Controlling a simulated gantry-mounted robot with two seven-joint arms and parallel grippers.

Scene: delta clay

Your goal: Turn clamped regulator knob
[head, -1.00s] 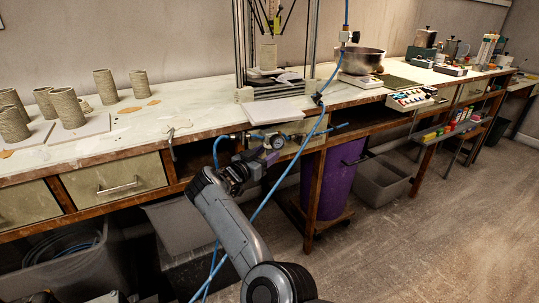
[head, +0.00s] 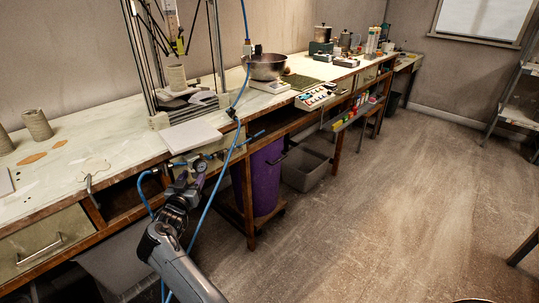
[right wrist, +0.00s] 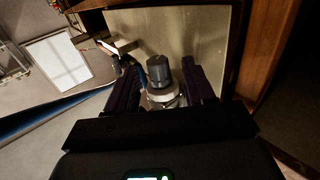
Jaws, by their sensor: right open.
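The regulator, with its round pale gauge (head: 200,166), is fixed at the bench's front edge below a white board. Its dark cylindrical knob (right wrist: 159,71) stands on a silvery metal body (right wrist: 163,98) in the right wrist view. My right gripper (head: 193,184) is at the regulator, partly hiding it in the head view. In the right wrist view my right gripper (right wrist: 162,82) is open, with one dark finger on each side of the knob. A gap shows beside the knob; contact lower down cannot be told. My left gripper is not in view.
A blue hose (head: 219,160) runs down past my right arm. A purple bin (head: 261,180) and a grey crate (head: 306,168) stand under the bench. A steel bowl (head: 265,66) and metal frame are on top. The floor at right is mostly clear.

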